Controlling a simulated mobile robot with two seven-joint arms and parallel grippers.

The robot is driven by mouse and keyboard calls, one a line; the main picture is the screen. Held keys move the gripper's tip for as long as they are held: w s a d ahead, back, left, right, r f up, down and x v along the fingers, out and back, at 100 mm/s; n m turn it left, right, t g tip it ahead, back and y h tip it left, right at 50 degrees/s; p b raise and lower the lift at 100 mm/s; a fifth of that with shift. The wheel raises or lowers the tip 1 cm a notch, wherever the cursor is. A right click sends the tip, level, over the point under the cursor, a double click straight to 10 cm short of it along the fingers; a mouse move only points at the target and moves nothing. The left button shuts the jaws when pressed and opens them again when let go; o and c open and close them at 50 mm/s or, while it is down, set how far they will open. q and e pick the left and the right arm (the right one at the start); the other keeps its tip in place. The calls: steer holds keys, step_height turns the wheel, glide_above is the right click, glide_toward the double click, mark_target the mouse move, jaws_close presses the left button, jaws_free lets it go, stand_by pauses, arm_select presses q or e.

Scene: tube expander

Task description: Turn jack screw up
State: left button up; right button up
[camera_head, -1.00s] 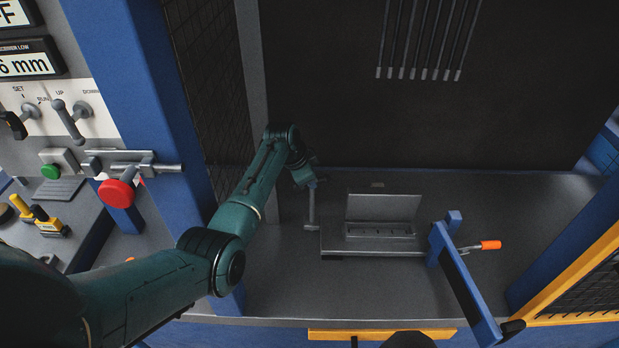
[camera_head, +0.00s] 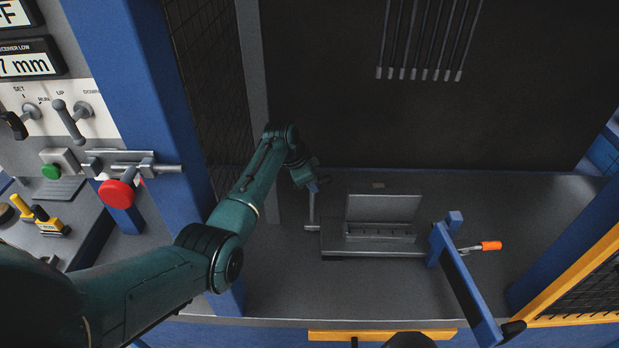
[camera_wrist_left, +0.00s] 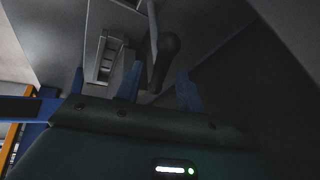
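The jack screw's grey crank arm (camera_head: 312,208) hangs at the left side of the low fixture on the machine bed. Its dark handle knob (camera_wrist_left: 166,58) shows in the left wrist view. My left gripper (camera_head: 318,184) is at the upper end of the crank, small and partly hidden by my wrist in the head view. In the left wrist view its two blue fingers (camera_wrist_left: 158,88) stand apart, with the knob between them and space visible beside it. I cannot tell whether a finger touches the knob. My right gripper is not in view.
The fixture (camera_head: 385,230) with its raised plate sits right of the crank. A blue bar with an orange-tipped lever (camera_head: 490,246) stands further right. A control panel with a display (camera_head: 25,65) reading "7 mm" at its end is on the left. The bed's front is clear.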

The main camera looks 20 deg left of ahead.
arm_select(q)
step_height(320, 180, up, 10)
steer(key=shift+b, duration=0.45)
stand_by(0.5)
